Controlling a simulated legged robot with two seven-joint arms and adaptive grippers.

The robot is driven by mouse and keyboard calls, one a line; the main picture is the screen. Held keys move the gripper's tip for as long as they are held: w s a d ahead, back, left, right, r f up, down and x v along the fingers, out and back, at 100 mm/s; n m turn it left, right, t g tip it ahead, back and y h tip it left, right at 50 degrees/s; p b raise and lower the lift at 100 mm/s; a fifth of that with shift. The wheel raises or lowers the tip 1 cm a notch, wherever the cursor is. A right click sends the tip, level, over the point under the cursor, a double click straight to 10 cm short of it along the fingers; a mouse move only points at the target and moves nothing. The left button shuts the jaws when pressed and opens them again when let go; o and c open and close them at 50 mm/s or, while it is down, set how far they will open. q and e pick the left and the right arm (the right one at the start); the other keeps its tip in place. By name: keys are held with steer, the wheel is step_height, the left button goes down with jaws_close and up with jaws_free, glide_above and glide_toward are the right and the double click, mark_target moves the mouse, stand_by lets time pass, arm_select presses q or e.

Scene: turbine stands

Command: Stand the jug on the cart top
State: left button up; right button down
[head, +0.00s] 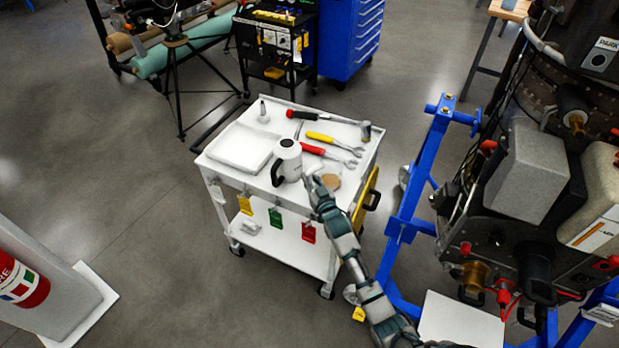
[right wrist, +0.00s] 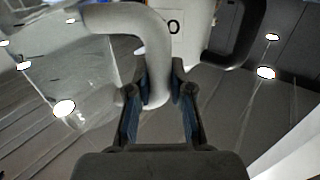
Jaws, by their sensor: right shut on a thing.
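The jug (head: 288,162), white with a dark lid and a dark loop on its left side, shows upright in the head view over the front part of the cart top (head: 256,183). I cannot tell whether its base touches the surface. My right gripper (head: 311,183) is at the jug's right side, its arm reaching in from the lower right. In the right wrist view, my right gripper (right wrist: 160,90) is shut on a pale curved part of the jug (right wrist: 152,45), which looks like a handle. A dark loop shows on the right there. My left gripper is not in view.
A blue stand (head: 408,215) with machinery is at the right.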

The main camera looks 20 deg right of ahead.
steer(key=shift+f, duration=0.2)
stand_by(0.3)
steer(key=c, duration=0.8)
jaws_free()
steer(key=shift+s+r+p, duration=0.15)
steer(key=shift+s+p, duration=0.75)
steer(key=shift+s, duration=0.15)
steer(key=shift+s+p, duration=1.65)
steer(key=shift+s, duration=0.8)
steer(key=shift+f, duration=0.2)
